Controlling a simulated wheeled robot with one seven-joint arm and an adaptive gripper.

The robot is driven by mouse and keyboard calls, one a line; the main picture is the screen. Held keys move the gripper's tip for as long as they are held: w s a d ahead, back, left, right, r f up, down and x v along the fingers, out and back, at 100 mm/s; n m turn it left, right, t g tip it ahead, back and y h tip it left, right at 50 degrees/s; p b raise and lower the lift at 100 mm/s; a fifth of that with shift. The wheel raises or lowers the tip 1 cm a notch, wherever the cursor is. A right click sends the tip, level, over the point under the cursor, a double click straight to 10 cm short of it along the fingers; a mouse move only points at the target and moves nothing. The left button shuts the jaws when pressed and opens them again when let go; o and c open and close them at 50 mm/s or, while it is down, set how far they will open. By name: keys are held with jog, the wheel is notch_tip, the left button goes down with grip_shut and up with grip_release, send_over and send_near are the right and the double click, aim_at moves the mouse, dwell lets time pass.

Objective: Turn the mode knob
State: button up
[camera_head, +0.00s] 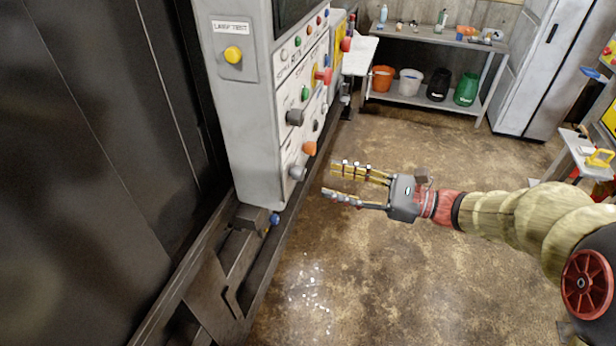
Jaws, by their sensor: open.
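The control panel (308,85) is on the right face of a grey box at centre left. It carries several buttons and knobs. A dark knob (294,117), an orange knob (309,148) and a grey knob (297,172) stick out from its near edge. I cannot read which one is the mode knob. My gripper (335,181) is open and empty. Its fingers point left toward the lower part of the panel, to the right of the grey knob and apart from it.
A yellow button (233,54) sits on the box's near face under a lamp test label. A blue-tipped part (275,218) is below the panel. A shelf (405,97) with several buckets and a grey cabinet (541,70) stand behind. The floor (400,270) is open around my arm.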

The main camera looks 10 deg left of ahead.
aim_at(297, 173)
jog(key=a+b, duration=0.1)
jog(key=a, duration=0.6)
jog(key=shift+w+a, duration=0.15)
jog(key=shift+w, duration=0.15)
jog(key=shift+c, duration=0.4)
grip_shut()
jog(key=shift+b, duration=0.45)
jog(key=n+b, duration=0.7)
jog(key=n, duration=0.1)
jog(key=shift+f+n, duration=0.1)
jog(key=shift+n, duration=0.2)
jog(key=shift+n+b, duration=0.3)
jog(key=shift+b, duration=0.05)
jog(key=shift+o, duration=0.3)
grip_release()
